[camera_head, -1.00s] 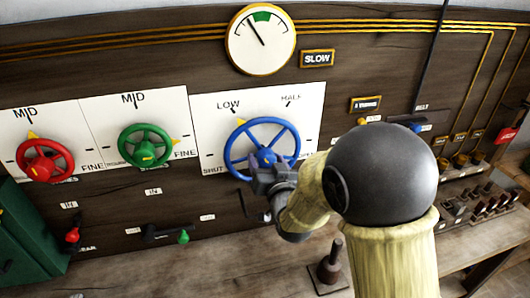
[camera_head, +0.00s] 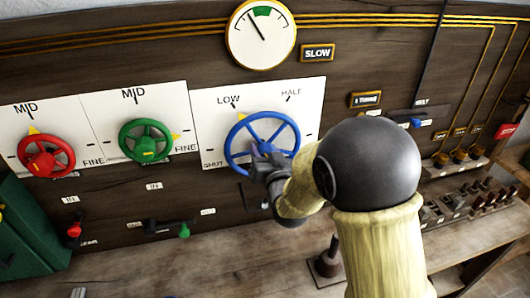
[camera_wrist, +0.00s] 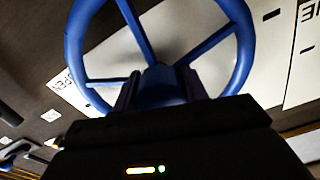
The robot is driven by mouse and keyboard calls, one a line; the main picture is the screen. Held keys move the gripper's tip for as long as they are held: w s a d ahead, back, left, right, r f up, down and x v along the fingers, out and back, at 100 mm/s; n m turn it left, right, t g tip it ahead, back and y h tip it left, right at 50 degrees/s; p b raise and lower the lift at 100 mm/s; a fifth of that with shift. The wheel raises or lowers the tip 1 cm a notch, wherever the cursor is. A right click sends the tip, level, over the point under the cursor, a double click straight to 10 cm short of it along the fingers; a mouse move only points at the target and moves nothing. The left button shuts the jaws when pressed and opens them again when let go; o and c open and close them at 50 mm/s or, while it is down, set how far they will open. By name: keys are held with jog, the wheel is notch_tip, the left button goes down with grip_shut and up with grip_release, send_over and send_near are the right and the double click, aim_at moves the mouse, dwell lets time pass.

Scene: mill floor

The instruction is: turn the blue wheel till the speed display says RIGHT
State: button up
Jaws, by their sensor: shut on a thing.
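The blue wheel (camera_head: 263,146) is mounted on a white dial plate marked SHUT, LOW and HALF. My gripper (camera_head: 265,160) is at the lower middle of the wheel, shut on it. In the wrist view the blue wheel (camera_wrist: 160,82) fills the top, with my gripper's (camera_wrist: 160,95) two dark fingers either side of its hub. My forearm hides the right end of the dial plate. The speed display (camera_head: 318,52) reads SLOW. The round gauge (camera_head: 262,35) beside it has its needle just left of the green band.
A green wheel (camera_head: 146,141) and a red wheel (camera_head: 46,157) are on plates to the left. Small levers (camera_head: 172,230) are below them. A bench (camera_head: 210,262) runs along the front, with a dark upright handle (camera_head: 331,258) and several switches at the right.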

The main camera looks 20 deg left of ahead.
jog(key=shift+f+m+b, duration=0.1)
jog(key=shift+m+b, duration=0.2)
jog(key=shift+b, duration=0.15)
jog(key=m+b, duration=0.1)
jog(key=b, duration=0.1)
jog(key=shift+f+m+b, duration=0.15)
jog(key=shift+m+b, duration=0.15)
jog(key=shift+b, duration=0.05)
jog(key=m+b, duration=0.3)
jog(key=b, duration=0.1)
jog(key=shift+b, duration=0.4)
jog(key=m+b, duration=0.4)
jog(key=shift+a+r+m+b, duration=0.1)
jog(key=shift+r+m+b, duration=0.2)
jog(key=shift+m+b, duration=0.95)
jog(key=o, duration=1)
jog(key=shift+r, duration=0.1)
